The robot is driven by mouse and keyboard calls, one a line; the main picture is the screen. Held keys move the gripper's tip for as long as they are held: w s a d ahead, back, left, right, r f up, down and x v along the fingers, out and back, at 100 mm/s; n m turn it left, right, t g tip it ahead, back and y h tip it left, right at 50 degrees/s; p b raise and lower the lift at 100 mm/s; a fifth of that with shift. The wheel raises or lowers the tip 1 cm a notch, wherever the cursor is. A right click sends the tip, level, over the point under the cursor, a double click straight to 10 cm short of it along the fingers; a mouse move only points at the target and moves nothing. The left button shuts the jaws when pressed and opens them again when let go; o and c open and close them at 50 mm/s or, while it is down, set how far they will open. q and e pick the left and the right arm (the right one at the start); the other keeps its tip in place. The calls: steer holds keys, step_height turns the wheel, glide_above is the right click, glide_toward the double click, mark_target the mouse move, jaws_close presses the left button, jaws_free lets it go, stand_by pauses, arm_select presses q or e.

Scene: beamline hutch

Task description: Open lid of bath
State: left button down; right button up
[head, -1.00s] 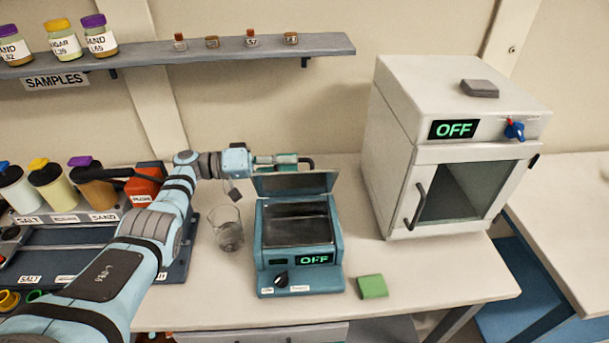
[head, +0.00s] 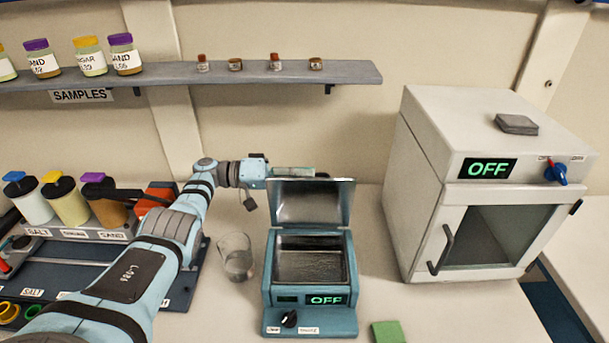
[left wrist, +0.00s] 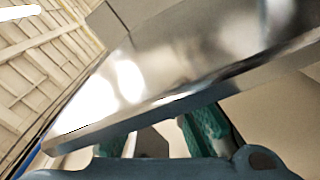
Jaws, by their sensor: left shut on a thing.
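The bath (head: 352,262) is a teal box with a metal basin and a front display reading OFF. Its metal lid (head: 311,203) stands raised at the back edge, steeply tilted, with its shiny underside facing me and the basin uncovered. My left gripper (head: 294,172) is at the lid's top edge, partly hidden behind it, and is shut on the lid. In the left wrist view the lid's shiny face (left wrist: 150,75) fills much of the picture, with the green fingers (left wrist: 205,130) against its edge. My right gripper is not in view.
A glass beaker (head: 236,257) stands close left of the bath. A green block (head: 388,332) lies at front right. A white oven (head: 425,180) reading OFF stands to the right. A rack with bottles (head: 68,203) is at left, and a samples shelf (head: 350,73) hangs above.

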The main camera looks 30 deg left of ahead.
arm_select(q)
steer(key=c, duration=1.7)
jaws_free()
steer(key=shift+a+f, duration=0.1)
